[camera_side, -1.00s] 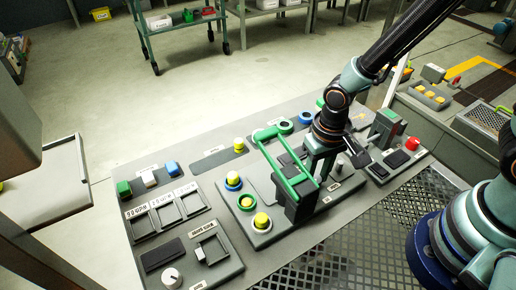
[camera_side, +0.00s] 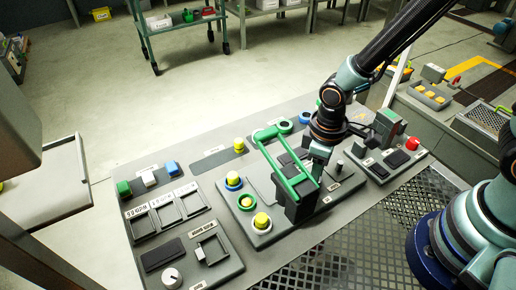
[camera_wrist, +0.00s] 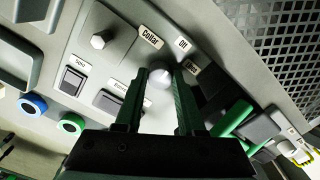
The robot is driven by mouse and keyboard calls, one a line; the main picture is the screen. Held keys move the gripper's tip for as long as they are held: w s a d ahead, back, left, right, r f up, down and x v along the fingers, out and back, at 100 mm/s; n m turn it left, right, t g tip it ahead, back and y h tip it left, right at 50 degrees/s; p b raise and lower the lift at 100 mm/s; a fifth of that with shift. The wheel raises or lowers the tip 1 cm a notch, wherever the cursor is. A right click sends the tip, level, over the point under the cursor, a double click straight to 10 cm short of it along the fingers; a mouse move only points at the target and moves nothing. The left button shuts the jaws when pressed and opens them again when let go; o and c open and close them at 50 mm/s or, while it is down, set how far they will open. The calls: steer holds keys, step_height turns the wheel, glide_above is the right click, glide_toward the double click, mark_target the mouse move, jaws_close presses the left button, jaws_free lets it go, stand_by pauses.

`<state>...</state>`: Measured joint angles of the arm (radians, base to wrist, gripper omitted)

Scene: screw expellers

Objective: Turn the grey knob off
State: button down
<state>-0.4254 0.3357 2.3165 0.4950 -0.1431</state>
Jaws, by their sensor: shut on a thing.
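The grey knob (camera_wrist: 158,79) is a small round light-grey dial on the panel in the wrist view. It sits between the two fingertips of my gripper (camera_wrist: 162,76), which is shut on it. A "Collar" label (camera_wrist: 150,37) and an "Off" label (camera_wrist: 182,44) lie just beyond the knob, and another label sits to its right. Which way the knob points cannot be told. In the side view my gripper (camera_side: 318,168) reaches down to the panel and hides the knob.
A green lever handle (camera_side: 285,165) on a dark box (camera_side: 298,207) stands close to the left of my gripper. Another grey knob (camera_wrist: 99,40) and a rocker switch (camera_wrist: 74,80) are nearby. A red button (camera_side: 412,143) is on the panel to the right.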

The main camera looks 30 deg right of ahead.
steer(key=shift+d+f, duration=0.1)
steer(key=shift+d, duration=0.1)
stand_by(0.3)
steer(key=c, duration=0.5)
jaws_free()
steer(key=shift+a, duration=0.1)
steer(key=shift+r, duration=0.4)
step_height(320, 180, up, 11)
steer(key=shift+r, duration=0.2)
